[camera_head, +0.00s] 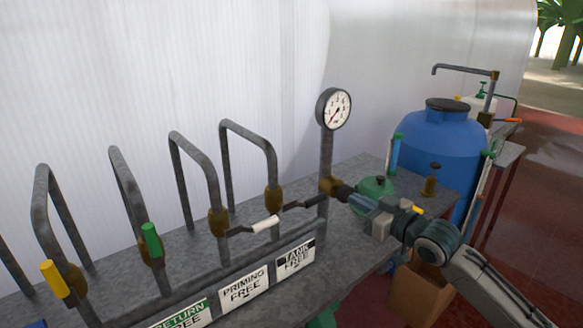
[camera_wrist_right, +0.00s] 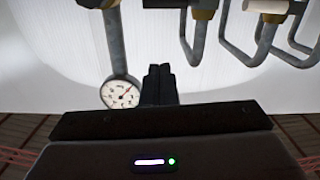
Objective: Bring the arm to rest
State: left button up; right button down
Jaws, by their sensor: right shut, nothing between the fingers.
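My right arm comes in from the lower right in the head view. Its gripper (camera_head: 358,202) points left toward the pipe stand under the pressure gauge (camera_head: 333,108). The fingertips are close to the brass fitting (camera_head: 340,189) on that stand; I cannot tell whether they touch it. In the right wrist view the gripper (camera_wrist_right: 158,80) shows as dark fingers pressed together, with nothing between them. The gauge also shows there (camera_wrist_right: 120,93), just left of the fingers, upside down. My left gripper is in neither view.
Bent grey pipes with valves stand along the grey bench (camera_head: 355,170). Their handles are yellow (camera_head: 55,279), green (camera_head: 152,240), white (camera_head: 265,224) and black (camera_head: 304,203).

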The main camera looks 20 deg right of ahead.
jog(key=s+a+f+m+g+h, duration=0.1)
jog(key=s+a+f+g+h, duration=0.15)
jog(key=s+f, duration=0.55)
jog(key=s+a+f+g+h, duration=0.1)
jog(key=s+a+f+g, duration=0.25)
jog(key=f, duration=0.85)
jog(key=s+a+f+m+g+h, duration=0.1)
jog(key=s+f+g, duration=0.3)
jog(key=s, duration=0.7)
jog(key=s+a+f+m+g+h, duration=0.2)
jog(key=s+f, duration=0.4)
jog(key=s, duration=0.4)
jog(key=d+f+g, duration=0.2)
jog(key=d+f, duration=0.1)
jog(key=f, duration=2.7)
jog(key=s+d+f+g, duration=0.1)
jog(key=s+f, duration=1.8)
jog(key=shift+s+d+f, duration=0.15)
jog(key=shift+d+f, duration=0.05)
